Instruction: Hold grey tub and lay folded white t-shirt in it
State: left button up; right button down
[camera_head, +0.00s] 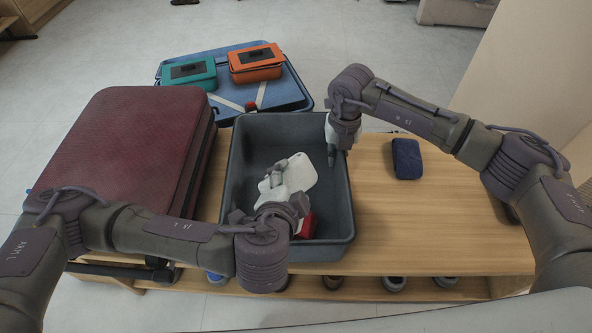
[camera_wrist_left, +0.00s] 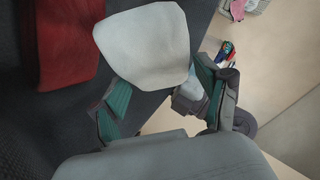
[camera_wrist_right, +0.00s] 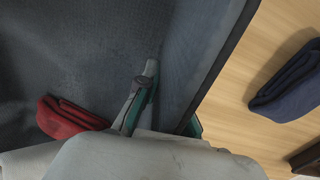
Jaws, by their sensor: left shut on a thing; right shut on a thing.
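The grey tub (camera_head: 343,213) stands on the wooden bench. My right gripper (camera_head: 338,150) is shut on the tub's right wall, one finger inside and one outside; that wall (camera_wrist_right: 200,60) also shows in the right wrist view. The folded white t-shirt (camera_head: 301,171) is over the tub's inside, in the grip of my left gripper (camera_head: 273,178). In the left wrist view the shirt (camera_wrist_left: 150,45) reaches out beyond the fingers. Whether it touches the tub floor I cannot tell. A folded red cloth (camera_head: 307,226) lies in the tub, partly hidden by my left arm.
A burgundy suitcase (camera_head: 130,140) stands left of the tub. Behind is an open blue suitcase (camera_head: 290,92) with a teal case (camera_head: 190,73) and an orange case (camera_head: 256,63). A folded dark blue cloth (camera_head: 407,158) lies on the bench (camera_head: 440,220) at right. Shoes sit underneath.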

aim_at(291, 168)
pick_arm(q)
jog(key=shift+s+a+r, duration=0.1)
jog(key=shift+s+r, duration=0.15)
jog(key=w+n+y, duration=0.1)
jog(key=w+n, duration=0.1)
jog(key=n, duration=0.1)
jog(key=w+n+g+y, duration=0.1)
jog(key=w+n+y, duration=0.1)
jog(key=w+n, duration=0.1)
jog(key=shift+w+d+f, duration=0.15)
jog(key=shift+w+d, duration=0.05)
jog(key=w+n+g+y, duration=0.25)
jog(key=w+n, duration=0.35)
jog(key=n, duration=0.5)
jog(key=shift+f, duration=3.5)
jog(key=shift+f, duration=0.5)
jog(key=o, duration=1.4)
jog(key=shift+c, duration=0.2)
jog(key=shift+f, duration=0.1)
jog(key=shift+d, duration=0.1)
